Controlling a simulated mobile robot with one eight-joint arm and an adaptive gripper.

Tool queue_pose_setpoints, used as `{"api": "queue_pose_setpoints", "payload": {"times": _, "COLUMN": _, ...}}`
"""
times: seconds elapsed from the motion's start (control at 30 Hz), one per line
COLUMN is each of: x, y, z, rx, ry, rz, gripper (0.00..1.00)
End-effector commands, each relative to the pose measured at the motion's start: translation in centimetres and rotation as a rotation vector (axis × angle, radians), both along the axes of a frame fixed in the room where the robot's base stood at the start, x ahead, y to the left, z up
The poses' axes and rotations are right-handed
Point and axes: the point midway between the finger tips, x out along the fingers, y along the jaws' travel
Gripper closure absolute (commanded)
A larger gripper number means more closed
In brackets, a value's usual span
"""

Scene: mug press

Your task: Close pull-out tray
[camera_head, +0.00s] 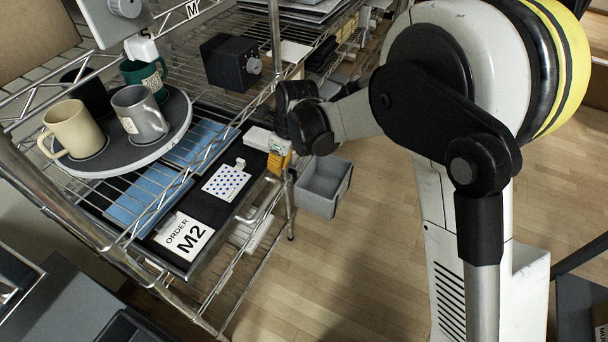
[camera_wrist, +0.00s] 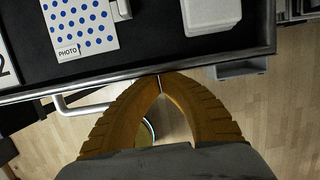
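The pull-out tray (camera_head: 213,210) is a black, metal-edged tray below the wire shelf. It juts out at the shelf's front side. It holds an "ORDER M2" card (camera_head: 184,237), a blue-dotted card (camera_head: 226,182), blue flat pieces and a white box (camera_head: 257,138). Its front rim (camera_wrist: 60,88) crosses the wrist view, with a metal bar handle (camera_wrist: 82,108) below it at left. My gripper (camera_head: 279,160) has orange fingers and is at the tray's front edge, near the white box's end. In the wrist view its fingertips (camera_wrist: 160,80) meet at the rim, right of the handle, with nothing between them. I cannot tell whether they touch the rim.
A round grey turntable (camera_head: 172,137) with several mugs stands on the shelf above the tray. A black box with a knob (camera_head: 230,62) stands farther back. A grey bin (camera_head: 324,186) is below right of my gripper. The wooden floor in front is clear.

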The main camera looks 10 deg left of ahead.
Motion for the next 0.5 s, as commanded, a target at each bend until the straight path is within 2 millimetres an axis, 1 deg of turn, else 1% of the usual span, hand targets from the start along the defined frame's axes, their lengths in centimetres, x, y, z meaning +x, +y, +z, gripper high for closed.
{"api": "queue_pose_setpoints", "payload": {"times": 0.03, "x": 0.4, "y": 1.2, "z": 0.0, "rx": 0.001, "ry": -0.001, "rz": 0.003, "gripper": 1.0}}
{"api": "queue_pose_setpoints", "payload": {"times": 0.2, "x": 1.6, "y": 4.4, "z": 0.0, "rx": 0.001, "ry": -0.001, "rz": 0.003, "gripper": 1.0}}
{"api": "queue_pose_setpoints", "payload": {"times": 0.3, "x": 2.1, "y": 5.7, "z": 0.0, "rx": 0.001, "ry": -0.001, "rz": 0.001, "gripper": 1.0}}
{"api": "queue_pose_setpoints", "payload": {"times": 0.5, "x": 2.7, "y": 7.3, "z": 0.0, "rx": 0.001, "ry": -0.001, "rz": 0.001, "gripper": 1.0}}
